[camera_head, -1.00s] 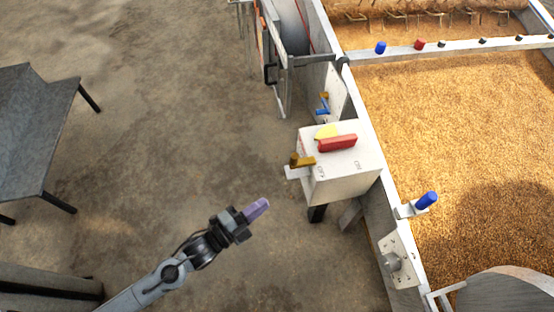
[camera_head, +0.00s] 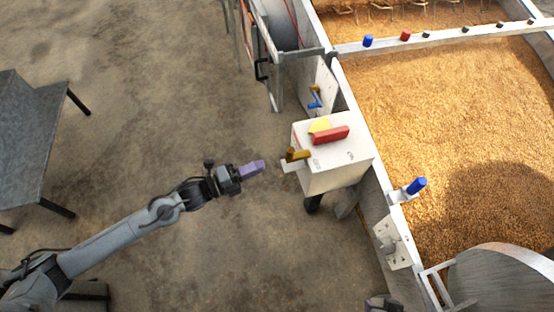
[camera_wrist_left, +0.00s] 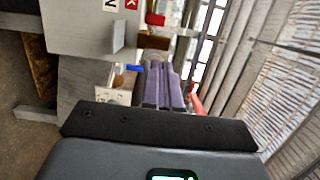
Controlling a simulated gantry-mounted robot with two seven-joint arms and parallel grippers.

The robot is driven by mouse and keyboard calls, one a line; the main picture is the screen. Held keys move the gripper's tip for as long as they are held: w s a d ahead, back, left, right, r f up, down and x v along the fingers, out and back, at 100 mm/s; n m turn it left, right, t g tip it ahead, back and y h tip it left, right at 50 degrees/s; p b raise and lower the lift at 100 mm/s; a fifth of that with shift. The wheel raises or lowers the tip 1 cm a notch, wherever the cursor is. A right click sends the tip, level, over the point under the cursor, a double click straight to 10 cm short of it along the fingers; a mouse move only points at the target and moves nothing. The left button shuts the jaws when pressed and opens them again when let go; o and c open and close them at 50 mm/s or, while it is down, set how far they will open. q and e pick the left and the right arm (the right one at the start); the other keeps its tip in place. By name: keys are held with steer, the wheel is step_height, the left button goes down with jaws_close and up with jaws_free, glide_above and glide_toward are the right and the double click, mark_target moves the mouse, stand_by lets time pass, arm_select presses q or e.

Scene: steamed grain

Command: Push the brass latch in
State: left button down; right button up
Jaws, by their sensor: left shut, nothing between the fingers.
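The brass latch (camera_head: 298,155) sticks out at the left side of a white box, beside a small white bracket (camera_head: 290,166). My left gripper (camera_head: 262,167) has purple fingers, is shut and empty, and points at the bracket and latch from the left with a small gap in the picture. In the left wrist view the shut fingers (camera_wrist_left: 163,85) are side by side; I cannot clearly make out the latch there. A bit of my right gripper (camera_head: 383,304) shows at the bottom edge, mostly cut off.
The white box (camera_head: 335,178) carries a red block (camera_head: 331,135) and a yellow piece (camera_head: 319,125). A blue handle (camera_head: 314,104) is behind it. A blue knob (camera_head: 417,186) stands on the grain bed's wall. Bare floor lies left; a grey table (camera_head: 25,150) stands far left.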

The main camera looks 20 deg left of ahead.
mark_target(287, 154)
arm_select(q)
steer(key=b+x, duration=0.2)
steer(key=x, duration=0.3)
steer(key=shift+w+d, duration=0.2)
steer(key=shift+d, duration=0.05)
steer(key=shift+x, duration=0.85)
arm_select(e)
steer(key=shift+d+f, duration=0.1)
steer(key=shift+f, duration=1.4)
